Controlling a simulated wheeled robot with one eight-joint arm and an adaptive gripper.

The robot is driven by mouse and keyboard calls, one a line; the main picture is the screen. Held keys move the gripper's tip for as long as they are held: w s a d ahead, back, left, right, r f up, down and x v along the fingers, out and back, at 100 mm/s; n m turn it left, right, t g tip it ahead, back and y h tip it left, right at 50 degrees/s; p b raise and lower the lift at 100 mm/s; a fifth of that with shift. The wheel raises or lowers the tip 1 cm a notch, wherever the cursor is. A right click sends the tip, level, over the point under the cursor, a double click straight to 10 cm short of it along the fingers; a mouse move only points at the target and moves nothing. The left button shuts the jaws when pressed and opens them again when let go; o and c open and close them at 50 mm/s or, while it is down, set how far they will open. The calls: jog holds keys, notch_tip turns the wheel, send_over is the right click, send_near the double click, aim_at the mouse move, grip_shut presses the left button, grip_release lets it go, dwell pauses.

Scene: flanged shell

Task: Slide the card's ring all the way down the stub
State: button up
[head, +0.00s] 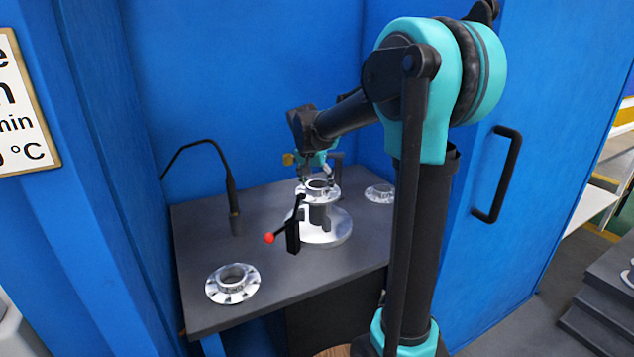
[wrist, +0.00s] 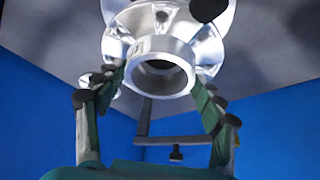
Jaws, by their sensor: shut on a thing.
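I see no card in either view. My gripper (head: 316,172) is shut on a shiny flanged metal ring (head: 317,191), with one finger on each side of its collar in the wrist view, where the ring (wrist: 160,70) shows close up with its round opening facing the camera. In the head view the ring is over a dark upright stub (head: 320,217) on a wide shiny round base (head: 337,230). Part of the stub shows below the ring. I cannot tell how far the ring is around the stub.
A black clamp lever with a red ball (head: 269,238) stands at the base's left front. Similar flanged pieces lie at the table's front left (head: 246,287) and back right (head: 381,194). A thin black gooseneck (head: 232,190) rises at the left. Blue walls (head: 250,80) enclose the grey table (head: 200,245).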

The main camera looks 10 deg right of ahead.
aim_at(317, 198)
jog(key=shift+f, duration=3.05)
jog(key=o, duration=2)
jog(key=shift+c, duration=0.2)
jog(key=v, duration=1.2)
jog(key=shift+a, duration=0.1)
jog(key=shift+s, duration=0.1)
